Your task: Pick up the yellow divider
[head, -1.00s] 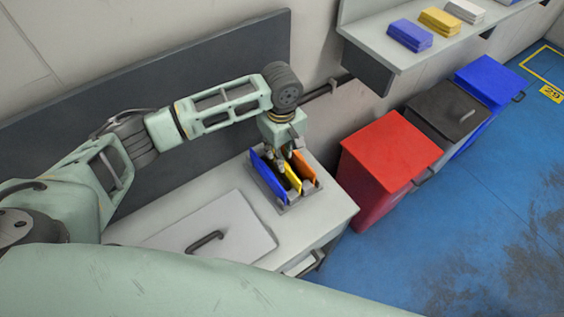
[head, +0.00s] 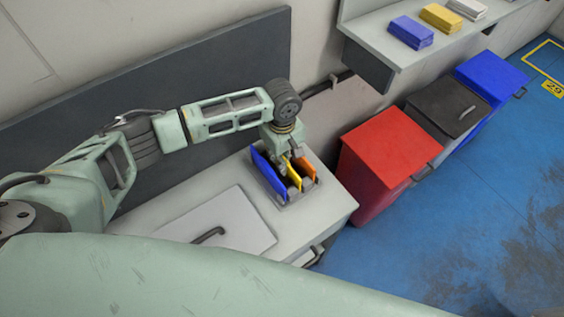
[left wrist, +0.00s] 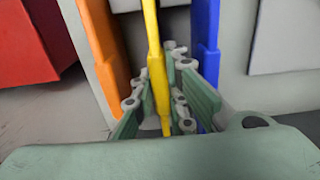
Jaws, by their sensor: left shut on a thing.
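The yellow divider (head: 292,174) stands between a blue divider (head: 268,174) and an orange divider (head: 303,165) in a grey holder (head: 290,205) on the counter. My left gripper (head: 285,156) comes down from above and is shut on the yellow divider. In the left wrist view the yellow divider (left wrist: 155,65) runs between the fingers of my left gripper (left wrist: 160,105). The orange divider (left wrist: 104,45) is on the left there and the blue divider (left wrist: 205,55) on the right. My right gripper is not in view.
The white counter (head: 330,207) carries a flat panel with a dark handle (head: 208,235). Red (head: 385,165), black (head: 446,108) and blue (head: 490,80) bins stand on the right. A shelf above holds blue, yellow and white stacks.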

